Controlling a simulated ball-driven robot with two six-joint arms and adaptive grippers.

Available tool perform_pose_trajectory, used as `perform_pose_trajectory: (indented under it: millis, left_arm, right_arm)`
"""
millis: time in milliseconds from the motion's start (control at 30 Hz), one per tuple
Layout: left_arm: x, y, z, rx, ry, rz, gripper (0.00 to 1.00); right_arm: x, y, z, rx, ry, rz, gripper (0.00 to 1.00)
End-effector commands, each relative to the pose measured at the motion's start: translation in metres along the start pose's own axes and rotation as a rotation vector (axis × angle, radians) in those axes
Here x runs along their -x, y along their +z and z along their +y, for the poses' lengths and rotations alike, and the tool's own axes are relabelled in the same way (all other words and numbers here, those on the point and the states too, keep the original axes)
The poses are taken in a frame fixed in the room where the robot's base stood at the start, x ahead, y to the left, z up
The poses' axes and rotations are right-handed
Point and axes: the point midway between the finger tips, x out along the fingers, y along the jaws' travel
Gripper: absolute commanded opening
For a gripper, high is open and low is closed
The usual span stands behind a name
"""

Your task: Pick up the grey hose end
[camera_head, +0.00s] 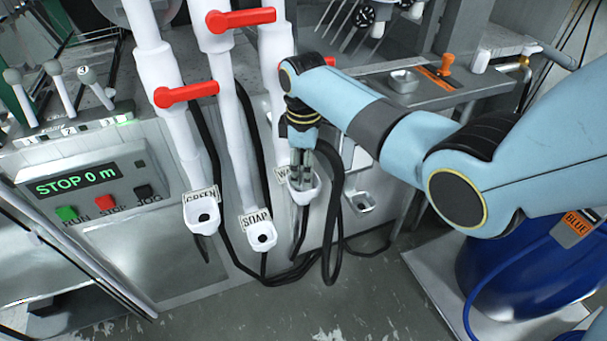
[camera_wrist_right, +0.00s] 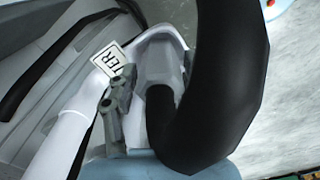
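My right gripper (camera_head: 301,172) points down at the small white holder (camera_head: 306,194) whose tag is partly hidden; "WA" shows here and "TER" in the right wrist view. In that wrist view a pale grey hose end (camera_wrist_right: 166,62) sits in the holder, with a thick black hose (camera_wrist_right: 232,75) curving from it across the picture. One grey finger (camera_wrist_right: 115,100) shows beside the hose end. The other finger is hidden behind the hose, so I cannot tell whether the gripper has closed on it. My left gripper is not in view.
White holders tagged GREEN (camera_head: 201,218) and SOAP (camera_head: 261,238) stand left, under white pipes with red handles. Black hoses (camera_head: 335,235) hang below. A blue barrel (camera_head: 520,270) stands at lower right. The floor in front is clear.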

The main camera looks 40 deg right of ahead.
Motion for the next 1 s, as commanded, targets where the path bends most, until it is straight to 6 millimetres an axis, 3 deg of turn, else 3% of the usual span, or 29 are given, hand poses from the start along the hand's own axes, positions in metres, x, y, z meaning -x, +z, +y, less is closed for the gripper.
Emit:
perform_pose_trajectory:
  millis: [33, 333, 667, 933, 1000]
  left_arm:
    - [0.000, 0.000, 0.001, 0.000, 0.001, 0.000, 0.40]
    - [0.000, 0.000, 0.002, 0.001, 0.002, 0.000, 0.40]
    - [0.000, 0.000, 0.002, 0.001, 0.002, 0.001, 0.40]
    - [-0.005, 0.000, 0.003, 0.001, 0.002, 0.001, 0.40]
    - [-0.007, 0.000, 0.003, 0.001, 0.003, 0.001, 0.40]
  right_arm:
    - [0.000, 0.000, 0.000, 0.000, 0.000, 0.000, 0.39]
    - [0.000, 0.000, 0.000, 0.000, 0.000, 0.000, 0.00]
    - [0.004, 0.000, 0.000, 0.000, 0.001, 0.001, 0.00]
    - [0.038, -0.001, 0.002, 0.000, 0.005, 0.004, 0.00]
    - [0.047, 0.013, 0.004, -0.003, 0.005, -0.002, 0.00]
